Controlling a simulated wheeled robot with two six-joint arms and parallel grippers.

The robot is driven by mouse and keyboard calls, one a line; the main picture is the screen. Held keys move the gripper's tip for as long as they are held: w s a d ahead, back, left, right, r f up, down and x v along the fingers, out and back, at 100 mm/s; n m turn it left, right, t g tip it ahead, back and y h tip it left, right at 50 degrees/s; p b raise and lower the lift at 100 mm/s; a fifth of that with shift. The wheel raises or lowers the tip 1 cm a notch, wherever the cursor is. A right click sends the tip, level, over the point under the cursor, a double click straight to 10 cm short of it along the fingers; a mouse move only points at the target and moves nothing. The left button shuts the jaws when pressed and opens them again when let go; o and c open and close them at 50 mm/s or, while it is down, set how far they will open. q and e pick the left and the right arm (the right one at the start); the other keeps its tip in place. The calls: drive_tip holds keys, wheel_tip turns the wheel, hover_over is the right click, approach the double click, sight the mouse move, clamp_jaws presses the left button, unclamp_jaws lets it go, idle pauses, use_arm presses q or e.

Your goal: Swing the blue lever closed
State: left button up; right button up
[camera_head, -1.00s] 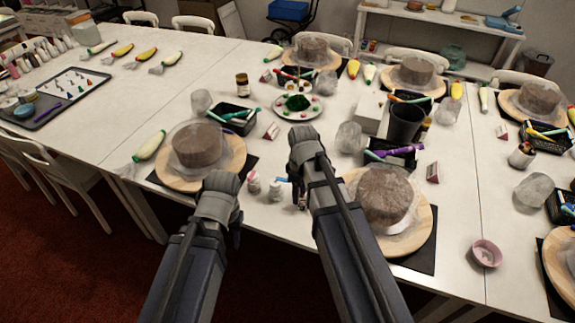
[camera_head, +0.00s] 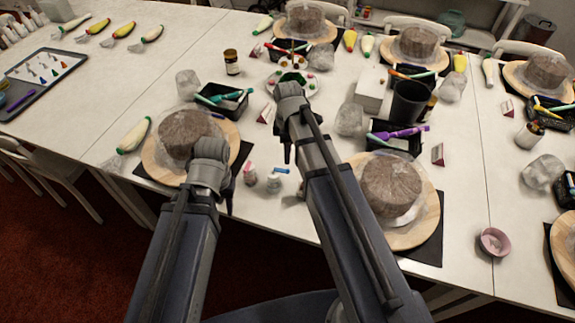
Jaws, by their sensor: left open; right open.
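A small blue piece (camera_head: 281,170), which may be the blue lever, shows beside a small white bottle (camera_head: 273,182) near the front edge of the table. It is too small to tell its shape or how far it is swung. My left gripper (camera_head: 229,203) is open at the front right of the left cake turntable (camera_head: 157,168), left of the bottles. My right gripper (camera_head: 287,152) is open above the table, just beyond the blue piece in the picture. Its fingers are small and partly hidden by the arm. I see nothing held in either gripper.
The right cake turntable (camera_head: 427,222) stands close to my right arm. Black tool trays (camera_head: 232,107), a black cup (camera_head: 408,100) and a plate of colours (camera_head: 310,84) lie beyond. A pink bowl (camera_head: 493,242) sits at the right.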

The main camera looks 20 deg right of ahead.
sight(282, 170)
wheel_tip(282, 170, down, 7)
drive_tip(key=b, duration=0.6)
drive_tip(key=shift+f+b, duration=0.15)
drive_tip(key=shift+b, duration=0.2)
clamp_jaws()
